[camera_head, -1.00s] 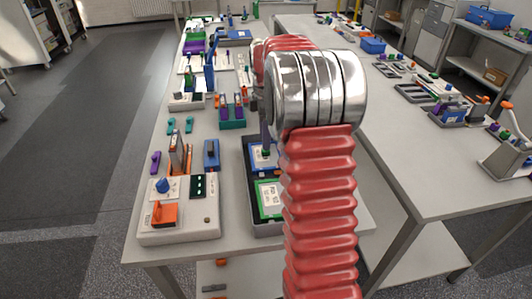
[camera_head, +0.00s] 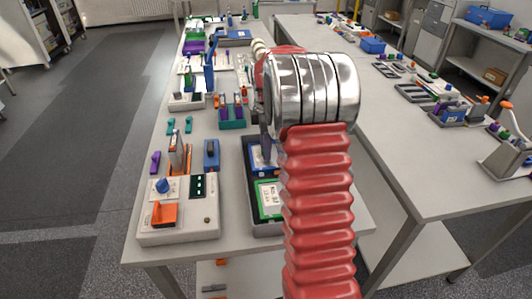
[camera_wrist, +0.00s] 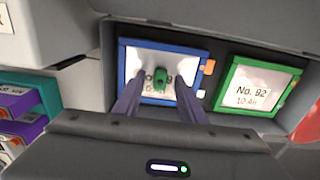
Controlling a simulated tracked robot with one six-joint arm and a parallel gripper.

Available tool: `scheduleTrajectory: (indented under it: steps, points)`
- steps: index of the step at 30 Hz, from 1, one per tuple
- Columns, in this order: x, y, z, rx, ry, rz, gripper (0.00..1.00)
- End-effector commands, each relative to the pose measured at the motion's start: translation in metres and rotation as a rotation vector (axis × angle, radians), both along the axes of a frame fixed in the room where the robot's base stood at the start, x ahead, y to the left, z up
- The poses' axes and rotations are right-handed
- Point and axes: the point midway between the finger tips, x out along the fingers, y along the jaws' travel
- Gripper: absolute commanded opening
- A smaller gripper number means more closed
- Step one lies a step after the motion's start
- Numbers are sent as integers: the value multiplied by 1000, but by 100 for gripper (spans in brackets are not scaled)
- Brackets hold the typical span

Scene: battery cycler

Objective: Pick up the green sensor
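The green sensor is most likely the small green piece (camera_wrist: 161,80) with a dark part, seen over the blue-framed cell (camera_wrist: 135,59) in the wrist view. My gripper (camera_wrist: 160,79) is open, with its two dark fingers on either side of the green piece and gaps showing on both sides. I cannot tell how far the fingertips are above the cell. In the head view, the blue-framed cell (camera_head: 257,158) lies in the dark tray (camera_head: 249,197), and my arm hides the fingertips and the green piece.
A green-framed cell marked No. 92 (camera_wrist: 252,88) lies beside the blue-framed one. The tray's raised walls surround both. A beige box (camera_head: 180,232) with a blue knob and an orange part stands left of the tray. A teal rack with purple parts (camera_wrist: 22,105) is close by.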

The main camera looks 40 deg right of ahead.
Motion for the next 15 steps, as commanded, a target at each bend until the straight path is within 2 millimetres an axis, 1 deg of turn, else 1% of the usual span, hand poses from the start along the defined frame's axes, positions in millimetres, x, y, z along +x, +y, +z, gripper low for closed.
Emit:
scheduleTrajectory:
  steps: [1, 2, 15]
  points:
    - [0, 0, 0, 0, 0, 0, 33]
    - [0, 0, 0, 0, 0, 0, 31]
    - [0, 0, 0, 0, 0, 0, 0]
